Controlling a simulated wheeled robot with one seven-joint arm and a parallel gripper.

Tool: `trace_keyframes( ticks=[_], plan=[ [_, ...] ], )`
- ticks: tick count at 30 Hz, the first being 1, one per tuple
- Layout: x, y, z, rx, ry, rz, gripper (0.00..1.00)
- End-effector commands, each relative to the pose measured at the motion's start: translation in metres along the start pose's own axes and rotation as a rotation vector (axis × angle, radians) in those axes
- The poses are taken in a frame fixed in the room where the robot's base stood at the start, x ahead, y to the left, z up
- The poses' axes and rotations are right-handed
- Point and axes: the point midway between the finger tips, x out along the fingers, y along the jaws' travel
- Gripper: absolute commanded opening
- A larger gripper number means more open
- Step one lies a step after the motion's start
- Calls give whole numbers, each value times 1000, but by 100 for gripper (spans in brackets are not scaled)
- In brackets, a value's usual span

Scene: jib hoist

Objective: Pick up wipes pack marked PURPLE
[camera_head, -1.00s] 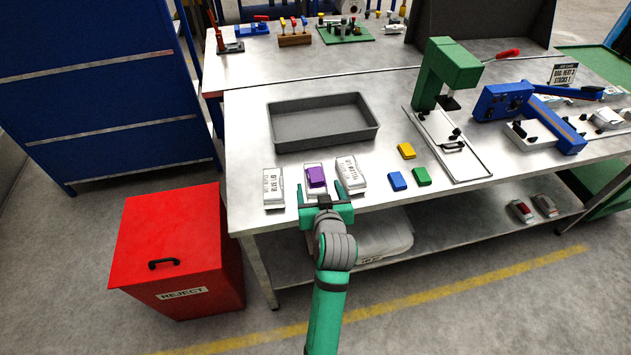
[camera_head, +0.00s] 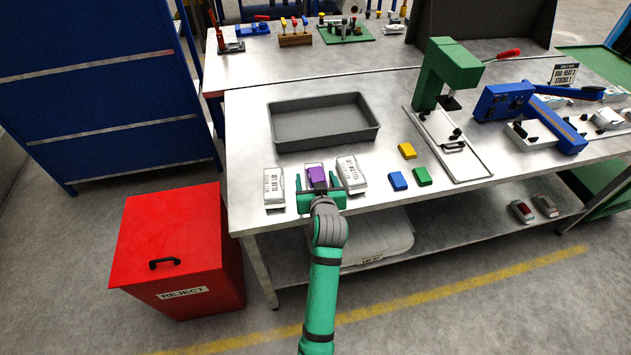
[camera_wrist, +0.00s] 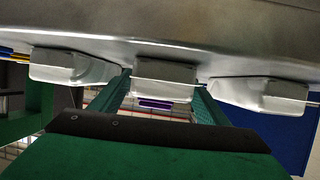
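The wipes pack with the purple top (camera_head: 316,176) is the middle one of three white packs near the table's front edge. My gripper (camera_head: 317,183) is open, its two fingers reaching forward on either side of this pack. In the wrist view the middle pack (camera_wrist: 165,79) sits between the fingers (camera_wrist: 157,98), with a purple strip below its white body. Gaps show beside it, so I see no firm grip. Its label is not readable.
A white pack marked BLUE LID (camera_head: 273,188) stands close on the left, and another labelled white pack (camera_head: 351,174) close on the right. A grey tray (camera_head: 322,145) lies behind. Yellow (camera_head: 407,151), blue (camera_head: 397,181) and green (camera_head: 422,176) blocks lie to the right.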

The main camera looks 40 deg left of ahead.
Motion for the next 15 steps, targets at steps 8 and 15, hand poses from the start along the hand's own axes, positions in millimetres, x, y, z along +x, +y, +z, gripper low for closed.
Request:
trace_keyframes(
  ticks=[8, 15],
  plan=[
    [0, 0, 0, 0, 1, 1, 26],
    [-1, 0, -2, 0, 2, -1, 26]
  ],
)
